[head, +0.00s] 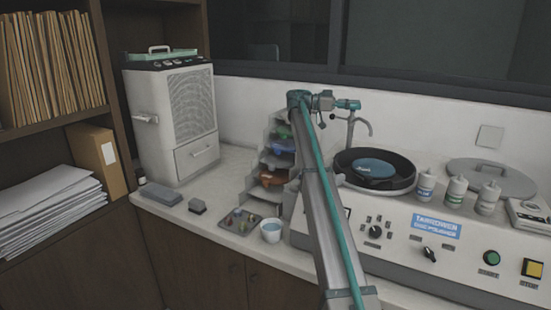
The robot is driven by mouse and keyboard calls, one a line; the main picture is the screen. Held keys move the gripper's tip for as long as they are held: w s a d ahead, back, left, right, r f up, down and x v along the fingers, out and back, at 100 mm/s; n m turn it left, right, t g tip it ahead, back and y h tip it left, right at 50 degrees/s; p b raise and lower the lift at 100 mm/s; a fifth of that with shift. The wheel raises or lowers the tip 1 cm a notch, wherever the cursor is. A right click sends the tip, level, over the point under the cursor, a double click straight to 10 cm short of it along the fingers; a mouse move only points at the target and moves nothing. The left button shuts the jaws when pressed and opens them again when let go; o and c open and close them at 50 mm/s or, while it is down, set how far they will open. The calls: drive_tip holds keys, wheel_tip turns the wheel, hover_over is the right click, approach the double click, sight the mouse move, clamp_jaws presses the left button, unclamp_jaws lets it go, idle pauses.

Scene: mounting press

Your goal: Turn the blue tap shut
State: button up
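The tap is a grey metal post with a curved spout (362,122) behind the black polishing bowl in the head view. A short teal-blue bar (348,104) shows at the top of the post, at the end of my gripper. I cannot tell whether it is the tap's handle or part of my gripper. My gripper (332,103) is small and dark at the end of my arm, pointing right, level with the top of the tap. Whether it touches the tap, and whether its fingers are open or shut, is too small to tell.
The bowl (405,183) with a blue disc sits in the white polisher (390,262). Several bottles (456,190) and a round lid (490,175) stand to its right. A stepped rack (270,160) is partly behind my arm. A grey cabinet (182,130) stands left.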

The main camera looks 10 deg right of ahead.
drive_tip(key=shift+f+n+t+h+b, duration=0.2)
drive_tip(key=shift+n+t+b, duration=0.3)
drive_tip(key=shift+b, duration=0.95)
drive_tip(key=shift+f+n+t+h+b, duration=0.25)
drive_tip(key=shift+t+b, duration=0.45)
drive_tip(key=shift+b, duration=0.7)
